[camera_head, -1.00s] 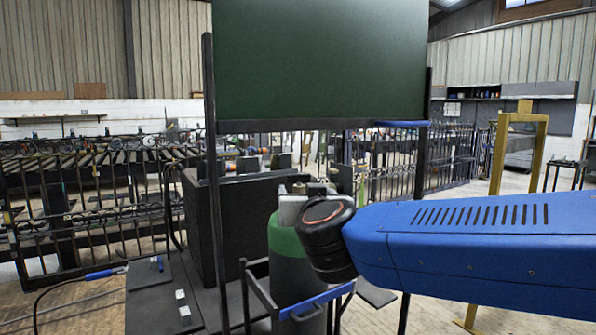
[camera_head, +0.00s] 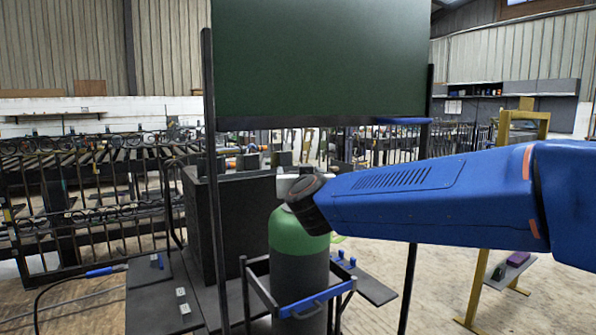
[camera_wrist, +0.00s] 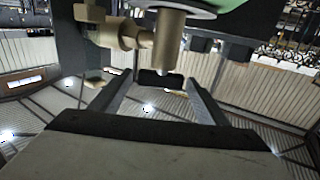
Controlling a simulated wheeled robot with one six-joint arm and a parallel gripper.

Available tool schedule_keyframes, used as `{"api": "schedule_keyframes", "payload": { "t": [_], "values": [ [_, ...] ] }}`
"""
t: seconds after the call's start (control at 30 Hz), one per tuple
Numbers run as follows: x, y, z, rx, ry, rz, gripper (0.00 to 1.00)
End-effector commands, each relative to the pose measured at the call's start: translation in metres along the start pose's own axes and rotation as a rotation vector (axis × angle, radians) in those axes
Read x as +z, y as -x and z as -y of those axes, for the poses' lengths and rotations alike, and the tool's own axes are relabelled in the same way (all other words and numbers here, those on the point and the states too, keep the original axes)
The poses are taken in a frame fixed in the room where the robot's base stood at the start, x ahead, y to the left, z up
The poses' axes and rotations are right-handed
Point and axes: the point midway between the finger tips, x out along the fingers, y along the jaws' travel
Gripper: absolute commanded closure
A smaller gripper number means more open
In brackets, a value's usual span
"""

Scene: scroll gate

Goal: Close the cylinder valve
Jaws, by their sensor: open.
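The gas cylinder (camera_head: 300,270), dark grey with a green shoulder, stands upright in a dark trolley frame. In the camera_head view my blue arm and black wrist joint cover its top, so the valve and my fingers are hidden there. In the camera_wrist view the brass valve body (camera_wrist: 168,42) hangs from the top of the picture, with a side outlet to its left. My gripper (camera_wrist: 158,88) is open, its two dark fingers apart. A small dark piece shows between the fingertips below the valve's end; I cannot tell whether it is the valve's knob or whether anything touches.
A dark box-like cabinet (camera_head: 245,225) stands left of the cylinder. A large dark green panel (camera_head: 320,60) on black posts hangs above. The trolley's blue handle bar (camera_head: 315,302) is in front.

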Motion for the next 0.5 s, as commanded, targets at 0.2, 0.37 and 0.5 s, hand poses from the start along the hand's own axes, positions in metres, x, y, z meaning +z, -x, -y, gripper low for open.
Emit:
{"api": "schedule_keyframes", "payload": {
  "t": [0.2,0.37,0.5],
  "values": [
    [0.001,-0.030,0.000,0.001,0.001,0.001,0.31],
    [0.000,-0.040,0.000,0.000,0.000,0.000,0.31],
    [0.000,-0.042,0.000,0.000,0.001,0.000,0.31]
  ]
}}
